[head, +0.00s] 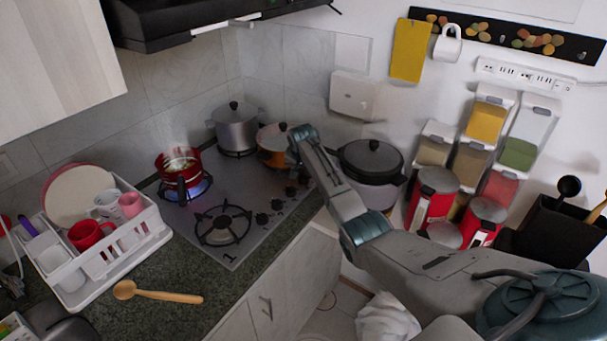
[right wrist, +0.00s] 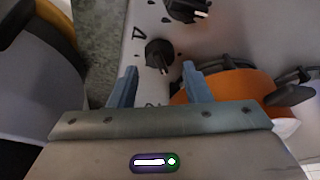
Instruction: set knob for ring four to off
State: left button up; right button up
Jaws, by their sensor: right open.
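The stove (head: 255,190) has a row of black knobs (head: 277,205) along its right side. My right arm reaches over the stove's far right corner, and its gripper is mostly hidden behind the wrist in the head view. In the right wrist view my right gripper (right wrist: 163,70) is open and empty. One black knob (right wrist: 160,53) lies just beyond and between its fingertips, apart from them as far as I can see. Another knob (right wrist: 185,8) is farther off at the top edge. A blue flame (head: 198,188) burns under the red pot (head: 178,165). My left gripper is out of view.
An orange pot (head: 272,140) is close beside my right gripper, also in the right wrist view (right wrist: 235,88). A steel pot (head: 235,125) stands behind it. A dark-lidded cooker (head: 371,160) is right of my arm. A dish rack (head: 140,243) and wooden spoon (head: 165,296) are at left.

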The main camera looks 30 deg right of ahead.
aim_at(303, 177)
jog(key=shift+x, duration=1.85)
jog(key=shift+c, duration=0.4)
jog(key=c, duration=0.6)
